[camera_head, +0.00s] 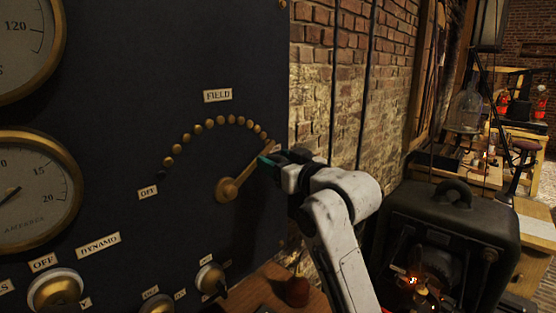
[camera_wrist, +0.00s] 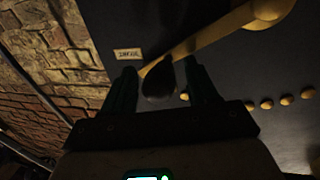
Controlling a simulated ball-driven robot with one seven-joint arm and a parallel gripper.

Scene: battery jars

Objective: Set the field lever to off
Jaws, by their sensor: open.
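The field lever (camera_head: 245,174) is a brass arm on the dark panel, under the FIELD label (camera_head: 217,96). It points up and right from its round hub, at the right end of an arc of brass studs (camera_head: 210,124). The OFF label (camera_head: 147,192) is at the arc's lower left end. My gripper (camera_head: 270,160) is at the lever's outer end. In the wrist view the lever (camera_wrist: 215,34) ends in a dark knob (camera_wrist: 160,84) between the open fingers of my gripper (camera_wrist: 160,68). I cannot tell whether either finger touches it.
Round gauges (camera_head: 36,190) are at the panel's left, with a dynamo switch (camera_head: 55,290) and another knob (camera_head: 211,279) below. A brick wall (camera_head: 345,90) is beyond the panel's right edge. A dark machine (camera_head: 450,225) stands at right.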

